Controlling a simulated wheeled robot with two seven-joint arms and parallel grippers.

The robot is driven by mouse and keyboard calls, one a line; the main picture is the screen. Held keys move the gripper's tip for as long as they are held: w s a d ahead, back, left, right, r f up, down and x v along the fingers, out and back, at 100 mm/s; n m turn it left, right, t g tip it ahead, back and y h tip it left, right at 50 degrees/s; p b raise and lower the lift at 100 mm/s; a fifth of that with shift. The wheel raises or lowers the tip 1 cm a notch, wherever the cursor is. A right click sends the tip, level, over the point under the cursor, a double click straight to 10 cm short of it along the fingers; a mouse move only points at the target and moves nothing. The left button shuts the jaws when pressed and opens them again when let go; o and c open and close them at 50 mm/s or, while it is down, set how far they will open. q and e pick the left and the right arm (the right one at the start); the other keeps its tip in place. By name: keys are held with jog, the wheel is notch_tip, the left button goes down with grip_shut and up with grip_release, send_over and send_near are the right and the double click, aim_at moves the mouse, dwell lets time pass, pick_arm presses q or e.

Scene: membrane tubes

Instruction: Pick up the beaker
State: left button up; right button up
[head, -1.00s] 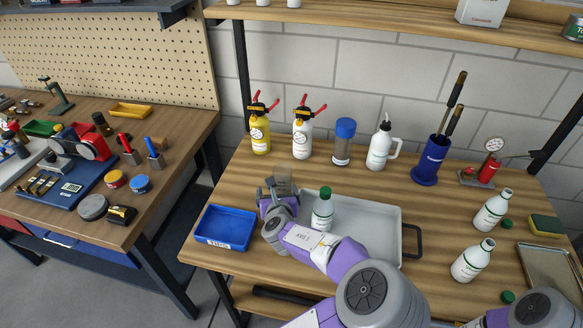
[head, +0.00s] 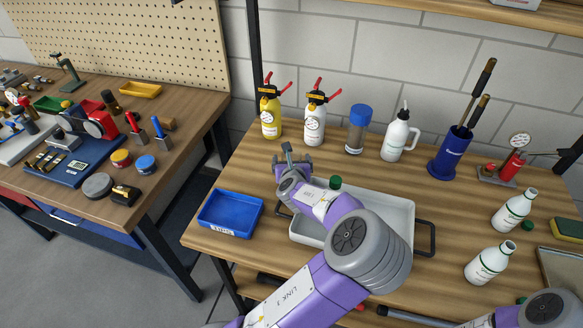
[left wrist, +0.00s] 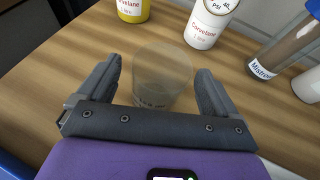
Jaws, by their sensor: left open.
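The beaker (left wrist: 162,78) is a clear, see-through cup standing on the wooden bench in the left wrist view. My left gripper (left wrist: 158,92) is open, with one finger on each side of the beaker. I cannot tell whether either finger touches it. In the head view my left gripper (head: 292,160) is at the middle of the bench, behind the tray's left end. The beaker cannot be made out there, as the gripper covers that spot. My right gripper is not in view; only part of that arm shows at the lower right.
A yellow bottle (head: 270,118), a white bottle (head: 314,126) and a blue-capped jar (head: 356,130) stand behind the gripper. A blue bin (head: 230,212) and a grey tray (head: 402,215) holding a green-capped bottle (head: 335,183) are in front.

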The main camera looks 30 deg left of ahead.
pick_arm(q)
jog(key=shift+c, duration=0.2)
jog(key=c, duration=1)
jog(key=shift+r, duration=0.1)
